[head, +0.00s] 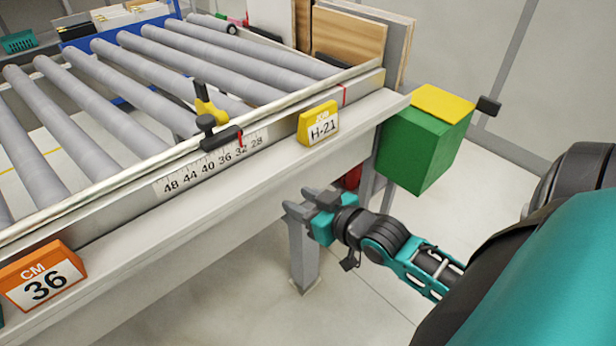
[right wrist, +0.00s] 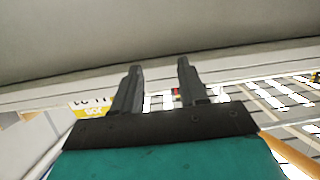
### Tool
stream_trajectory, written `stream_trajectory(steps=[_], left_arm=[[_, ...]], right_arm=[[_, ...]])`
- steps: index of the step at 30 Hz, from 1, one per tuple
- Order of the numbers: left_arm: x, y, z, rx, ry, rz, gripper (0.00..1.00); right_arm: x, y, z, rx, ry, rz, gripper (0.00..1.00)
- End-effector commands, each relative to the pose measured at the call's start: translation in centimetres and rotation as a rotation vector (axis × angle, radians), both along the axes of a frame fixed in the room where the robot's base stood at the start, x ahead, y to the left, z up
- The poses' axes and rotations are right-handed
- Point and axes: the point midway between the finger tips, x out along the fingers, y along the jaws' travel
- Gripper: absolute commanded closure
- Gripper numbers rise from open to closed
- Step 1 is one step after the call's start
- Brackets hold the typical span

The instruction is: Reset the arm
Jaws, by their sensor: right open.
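My right arm comes in from the right in the head view. Its right gripper (head: 300,205) is in front of and below the front edge of the roller table (head: 240,175), beside a table leg. The right gripper is open and empty; in the right wrist view its two dark fingers (right wrist: 158,88) stand apart with nothing between them. My left gripper is not in view.
The roller table carries grey rollers (head: 150,60), a scale (head: 210,165), a yellow H-21 tag (head: 318,124) and an orange 36 tag (head: 43,277). A green box with a yellow top (head: 420,148) is at the table's right end. Floor at lower middle is clear.

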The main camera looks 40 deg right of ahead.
Motion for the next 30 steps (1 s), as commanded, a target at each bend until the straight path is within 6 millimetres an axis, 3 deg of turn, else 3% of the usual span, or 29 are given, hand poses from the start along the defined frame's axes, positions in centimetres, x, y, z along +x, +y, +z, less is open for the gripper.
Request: stream_trajectory(steps=[11, 14, 22, 26, 30], left_arm=[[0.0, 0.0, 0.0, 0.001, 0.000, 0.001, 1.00], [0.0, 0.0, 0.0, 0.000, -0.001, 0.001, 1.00], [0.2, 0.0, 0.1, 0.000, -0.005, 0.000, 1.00], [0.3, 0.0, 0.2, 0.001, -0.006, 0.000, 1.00], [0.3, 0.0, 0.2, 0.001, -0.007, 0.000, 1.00]], right_arm=[[-0.1, 0.1, -0.2, 0.000, 0.005, 0.001, 0.57], [-0.8, 0.9, -1.6, -0.002, 0.033, 0.005, 0.57], [-6.9, 8.7, -10.1, -0.029, 0.230, 0.078, 0.57], [-8.9, 11.3, -12.0, -0.040, 0.280, 0.109, 0.57], [-9.2, 11.8, -12.3, -0.043, 0.288, 0.116, 0.57]])
